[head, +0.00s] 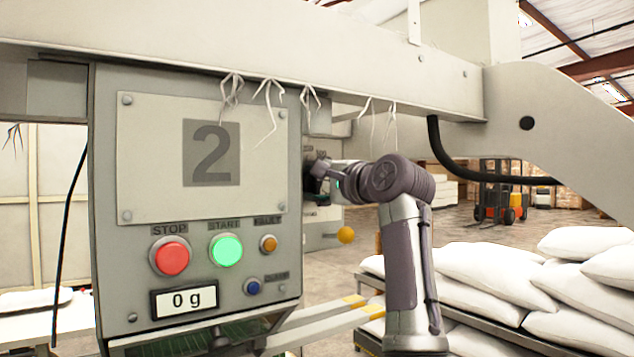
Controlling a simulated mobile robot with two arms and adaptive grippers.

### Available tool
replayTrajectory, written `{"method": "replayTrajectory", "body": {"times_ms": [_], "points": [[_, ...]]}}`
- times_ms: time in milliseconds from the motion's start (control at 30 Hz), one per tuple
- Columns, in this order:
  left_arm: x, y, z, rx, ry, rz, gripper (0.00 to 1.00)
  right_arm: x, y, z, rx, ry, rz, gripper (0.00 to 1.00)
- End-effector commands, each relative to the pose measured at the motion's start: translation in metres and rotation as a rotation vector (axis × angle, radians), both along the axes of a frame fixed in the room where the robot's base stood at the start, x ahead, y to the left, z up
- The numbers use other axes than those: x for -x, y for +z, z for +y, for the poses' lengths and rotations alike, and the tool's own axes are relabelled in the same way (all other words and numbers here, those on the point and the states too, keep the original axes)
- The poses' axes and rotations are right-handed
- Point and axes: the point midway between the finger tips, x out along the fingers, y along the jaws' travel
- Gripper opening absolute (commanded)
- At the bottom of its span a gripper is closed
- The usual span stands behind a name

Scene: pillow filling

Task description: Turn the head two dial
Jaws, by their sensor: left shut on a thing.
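The head two box (205,80) is a grey cabinet with a large "2" plate in the left half of the head view. My left gripper (316,178) is at the cabinet's right side, its dark fingers partly hidden by the cabinet edge. It is shut on the dial there, which is mostly hidden by the fingers and the edge, so its setting cannot be read. The front has a red STOP button (171,257), a lit green START button (226,250) and a display (184,301) reading 0 g. My right gripper is not in view.
A pale beam (350,70) with hanging ties crosses above. An orange ball-shaped knob (346,235) is below my wrist. White filled pillows (490,275) are stacked on a rack at right. A forklift (499,195) stands on the open floor behind.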

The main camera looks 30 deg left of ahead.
Motion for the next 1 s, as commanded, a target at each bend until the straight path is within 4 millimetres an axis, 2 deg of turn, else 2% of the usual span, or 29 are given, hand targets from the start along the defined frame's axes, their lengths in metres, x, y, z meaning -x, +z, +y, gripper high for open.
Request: {"method": "replayTrajectory", "body": {"times_ms": [33, 67, 200, 567, 767, 1000], "points": [[0.000, 0.000, 0.000, 0.001, 0.000, 0.000, 0.18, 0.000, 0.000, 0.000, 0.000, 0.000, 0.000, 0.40], [0.000, 0.000, 0.000, 0.001, 0.000, 0.001, 0.56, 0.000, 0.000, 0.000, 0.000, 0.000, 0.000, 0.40], [0.000, 0.000, 0.000, 0.001, 0.000, 0.001, 0.79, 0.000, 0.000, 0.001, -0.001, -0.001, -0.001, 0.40], [0.001, 0.000, -0.003, 0.000, -0.001, 0.001, 0.79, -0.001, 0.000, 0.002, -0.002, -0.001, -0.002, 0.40], [0.011, 0.000, -0.030, 0.000, -0.004, 0.000, 0.79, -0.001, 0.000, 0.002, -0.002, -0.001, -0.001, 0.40], [0.031, 0.000, -0.077, -0.002, 0.000, 0.000, 0.79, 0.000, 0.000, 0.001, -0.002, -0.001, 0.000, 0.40]]}}
